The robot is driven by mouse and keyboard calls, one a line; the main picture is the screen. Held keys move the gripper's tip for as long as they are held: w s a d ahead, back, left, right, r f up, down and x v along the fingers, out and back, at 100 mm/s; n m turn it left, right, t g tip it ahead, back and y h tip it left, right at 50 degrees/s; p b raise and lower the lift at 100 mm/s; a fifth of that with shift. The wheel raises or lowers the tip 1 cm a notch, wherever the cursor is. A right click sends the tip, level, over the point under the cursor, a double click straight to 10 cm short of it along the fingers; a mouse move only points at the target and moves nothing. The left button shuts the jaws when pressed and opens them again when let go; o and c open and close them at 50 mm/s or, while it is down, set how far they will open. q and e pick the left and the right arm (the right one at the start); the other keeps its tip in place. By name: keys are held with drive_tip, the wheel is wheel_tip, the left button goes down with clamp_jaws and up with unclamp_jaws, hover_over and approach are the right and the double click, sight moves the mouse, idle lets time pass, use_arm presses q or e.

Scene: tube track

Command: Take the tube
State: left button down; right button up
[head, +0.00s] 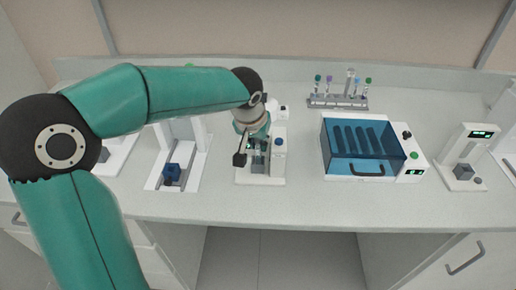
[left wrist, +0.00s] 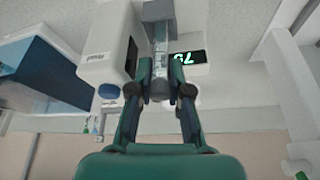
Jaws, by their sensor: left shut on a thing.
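My left gripper (head: 256,151) reaches down to a small white device (head: 261,180) left of the middle of the bench. In the left wrist view the gripper (left wrist: 160,72) is shut on a slim clear tube (left wrist: 159,50). The tube stands against the white device (left wrist: 108,56), in front of its grey block (left wrist: 158,10), beside a lit green display (left wrist: 187,57). I cannot tell whether the tube is seated in the block or free of it. In the head view the gripper mostly hides the tube. My right gripper is not in view.
A rack (head: 338,103) with several coloured-cap tubes stands at the back. A blue-lidded box (head: 360,150) is right of the device. White stations stand to the left (head: 180,165) and far right (head: 468,155). The bench front between the device and box is clear.

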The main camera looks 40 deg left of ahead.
use_arm(q)
drive_tip(key=shift+r, duration=0.1)
wheel_tip(320, 180, up, 20)
drive_tip(key=p, duration=0.2)
idle(0.5)
